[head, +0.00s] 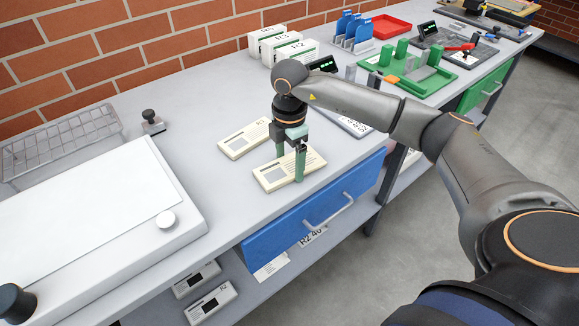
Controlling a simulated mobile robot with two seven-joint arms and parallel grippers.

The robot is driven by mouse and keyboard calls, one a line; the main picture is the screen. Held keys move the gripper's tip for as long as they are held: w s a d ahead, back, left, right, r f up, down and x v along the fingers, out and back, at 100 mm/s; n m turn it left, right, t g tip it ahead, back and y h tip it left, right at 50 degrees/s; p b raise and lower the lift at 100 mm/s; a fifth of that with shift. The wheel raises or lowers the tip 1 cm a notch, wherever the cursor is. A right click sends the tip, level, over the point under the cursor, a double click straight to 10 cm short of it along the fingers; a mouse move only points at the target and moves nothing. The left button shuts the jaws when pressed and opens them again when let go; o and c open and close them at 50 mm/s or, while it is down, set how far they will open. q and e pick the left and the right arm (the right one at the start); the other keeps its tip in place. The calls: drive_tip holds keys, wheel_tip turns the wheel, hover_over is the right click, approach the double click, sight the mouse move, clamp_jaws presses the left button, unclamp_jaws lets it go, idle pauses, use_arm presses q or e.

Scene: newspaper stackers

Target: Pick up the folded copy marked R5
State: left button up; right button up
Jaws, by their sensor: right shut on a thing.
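Two cream folded copies lie side by side on the grey bench top. My right gripper (290,165) points straight down over the nearer folded copy (272,179), with one green finger at its far edge and one at its near side. It is shut on this copy, which appears to lie on or very close to the bench. The finger partly covers its mark, so I cannot read whether it says R5. The farther folded copy (240,142) lies free to the left, with a small mark too blurred to read surely. My left gripper is not in view.
A white flat machine (85,215) with knobs fills the left, with a wire tray (60,140) behind it. Marked stacks (290,48) stand by the wall. A green tray (408,72) lies right. A blue drawer (300,222) is below, with copies (210,302) on a lower shelf.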

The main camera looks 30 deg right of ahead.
drive_tip(key=shift+c, duration=0.9)
drive_tip(key=shift+r, duration=0.15)
